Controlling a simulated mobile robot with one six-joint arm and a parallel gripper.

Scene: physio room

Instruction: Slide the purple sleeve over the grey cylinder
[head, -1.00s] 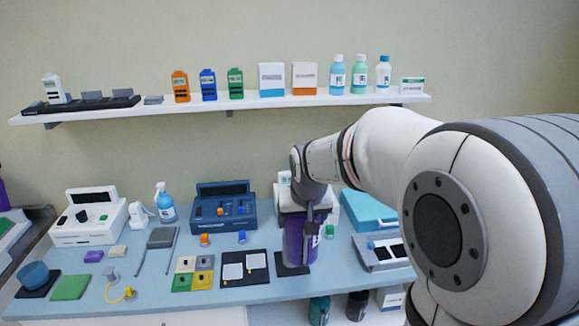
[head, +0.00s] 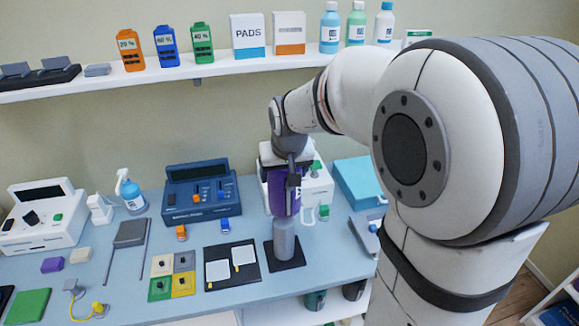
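The purple sleeve (head: 277,192) hangs upright in my gripper (head: 293,186), whose dark fingers are closed on it; part of it is hidden by the fingers. The grey cylinder (head: 283,241) stands upright on a dark square base (head: 296,256) on the table. The sleeve's lower end is in line with the cylinder's top in the head view. I cannot tell whether they touch or overlap slightly; most of the cylinder is bare.
A black mat with two white pads (head: 232,264) lies left of the base. A blue device (head: 197,193) and a white device (head: 314,186) stand behind. A teal box (head: 357,181) is to the right. The shelf (head: 240,66) runs above, with bottles and boxes.

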